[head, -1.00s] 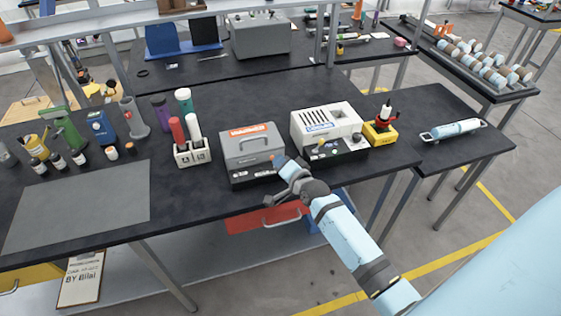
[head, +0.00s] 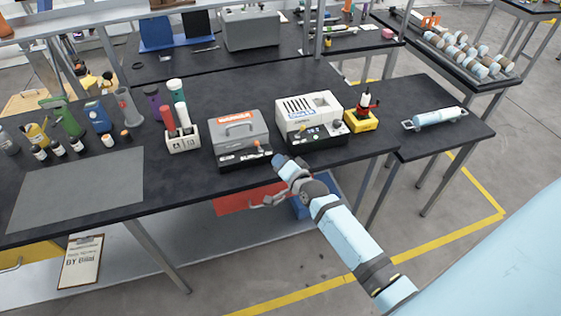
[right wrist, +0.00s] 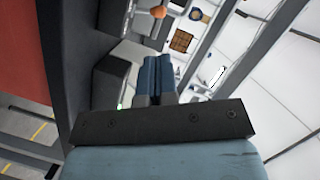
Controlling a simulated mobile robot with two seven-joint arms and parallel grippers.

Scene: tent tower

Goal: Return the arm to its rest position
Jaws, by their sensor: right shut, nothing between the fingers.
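My right arm comes in from the lower right of the head view. Its gripper (head: 279,161) shows blue fingertips near the bench's front edge, in front of the gap between the grey box and the white device. The right wrist view shows the two blue fingers (right wrist: 158,74) side by side, shut and empty. I cannot tell the exact gap between the fingertips and the bench. My left gripper is not in view.
The black bench (head: 195,185) holds a grey handled box (head: 238,131), a white device (head: 309,112) and a yellow-based tool (head: 361,119). A red bin (head: 240,202) sits below. Open floor (head: 440,260) lies at the right.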

